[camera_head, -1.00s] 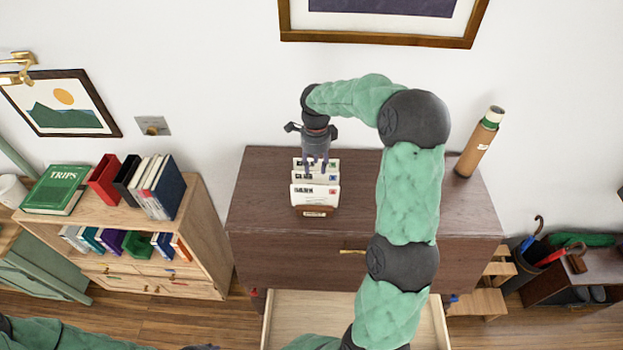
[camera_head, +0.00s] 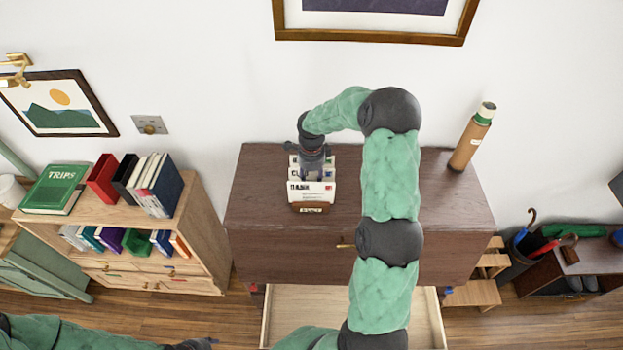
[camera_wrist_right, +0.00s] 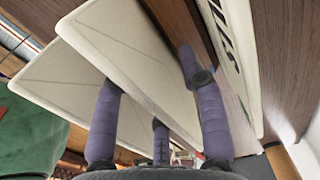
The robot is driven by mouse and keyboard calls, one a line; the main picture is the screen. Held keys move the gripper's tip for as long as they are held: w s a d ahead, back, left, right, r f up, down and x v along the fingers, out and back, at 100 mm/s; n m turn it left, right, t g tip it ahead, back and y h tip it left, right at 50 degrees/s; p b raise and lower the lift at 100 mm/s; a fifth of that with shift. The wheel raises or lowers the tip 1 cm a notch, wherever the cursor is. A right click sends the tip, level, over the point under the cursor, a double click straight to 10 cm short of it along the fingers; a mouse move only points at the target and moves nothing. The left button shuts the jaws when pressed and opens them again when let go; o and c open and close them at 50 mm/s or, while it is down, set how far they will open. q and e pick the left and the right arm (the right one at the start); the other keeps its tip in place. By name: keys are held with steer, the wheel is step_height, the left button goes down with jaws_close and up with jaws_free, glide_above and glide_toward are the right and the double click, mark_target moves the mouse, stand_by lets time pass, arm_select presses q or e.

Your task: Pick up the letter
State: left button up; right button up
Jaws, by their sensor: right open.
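White letters (camera_head: 311,190) stand in a brown holder (camera_head: 312,208) on top of the dark wooden dresser. My right gripper (camera_head: 312,168) is open and points down into the row of letters. Its fingertips are hidden behind the front letter in the head view. In the right wrist view, the purple fingers of my right gripper (camera_wrist_right: 158,90) are spread around pale envelopes (camera_wrist_right: 125,50), which lie between and beside them. I cannot tell whether they touch. Part of my left arm's dark end (camera_head: 195,344) shows at the bottom edge, too cut off to read.
The dresser top (camera_head: 420,200) is clear to the right, up to a brown bottle (camera_head: 472,138) near the wall. A drawer (camera_head: 300,305) stands open below. A low bookshelf (camera_head: 205,230) is at left, and an umbrella stand (camera_head: 515,258) at right.

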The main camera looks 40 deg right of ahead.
jaws_close()
steer(key=shift+r, duration=0.1)
